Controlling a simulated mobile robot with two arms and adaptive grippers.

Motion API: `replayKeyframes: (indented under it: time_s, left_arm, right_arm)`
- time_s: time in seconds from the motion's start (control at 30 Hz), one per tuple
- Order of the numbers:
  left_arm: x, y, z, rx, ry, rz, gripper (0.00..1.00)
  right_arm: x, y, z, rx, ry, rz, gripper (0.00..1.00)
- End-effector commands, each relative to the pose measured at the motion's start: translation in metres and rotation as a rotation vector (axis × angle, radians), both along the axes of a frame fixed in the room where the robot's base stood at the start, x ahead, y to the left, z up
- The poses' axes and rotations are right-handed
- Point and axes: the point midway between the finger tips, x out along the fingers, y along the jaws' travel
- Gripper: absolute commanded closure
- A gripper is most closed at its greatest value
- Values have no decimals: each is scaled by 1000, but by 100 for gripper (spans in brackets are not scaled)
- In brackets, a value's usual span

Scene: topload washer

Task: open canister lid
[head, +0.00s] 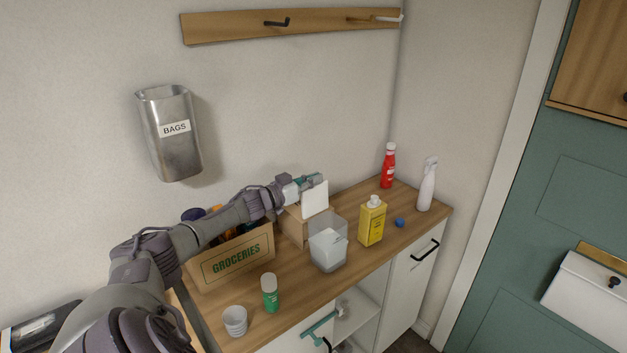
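A clear square canister (328,255) with white contents stands on the wooden counter. Its white square lid (315,200) stands up steeply at the canister's back edge, and the canister's top looks uncovered. My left gripper (308,181), with teal fingers, is at the upper edge of the lid, behind it. The lid and the small view hide whether the fingers touch it or are closed.
A groceries box (237,259) stands below my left arm, and a wooden box (295,227) is behind the canister. A yellow bottle (372,222) is to the right. A green bottle (270,293) and a cup (235,321) are in front left.

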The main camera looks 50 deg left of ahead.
Motion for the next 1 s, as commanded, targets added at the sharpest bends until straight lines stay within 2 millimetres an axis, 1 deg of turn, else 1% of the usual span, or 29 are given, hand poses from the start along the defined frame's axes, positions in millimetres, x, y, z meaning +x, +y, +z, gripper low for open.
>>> replayKeyframes:
  time_s: [0.03,0.87,0.9,0.97,1.0]
  left_arm:
    - [-1,0,-4,3,7,2,100]
    - [-1,0,-6,4,12,2,100]
    - [-1,0,-6,4,12,2,89]
    - [-1,0,-6,4,11,2,79]
    - [-1,0,-5,4,10,1,72]
  right_arm:
    - [0,0,0,0,0,0,60]
    - [0,0,0,0,1,-2,60]
    - [0,0,0,0,1,-1,60]
    - [0,0,0,0,1,-1,60]
    - [-1,0,0,0,1,-1,60]
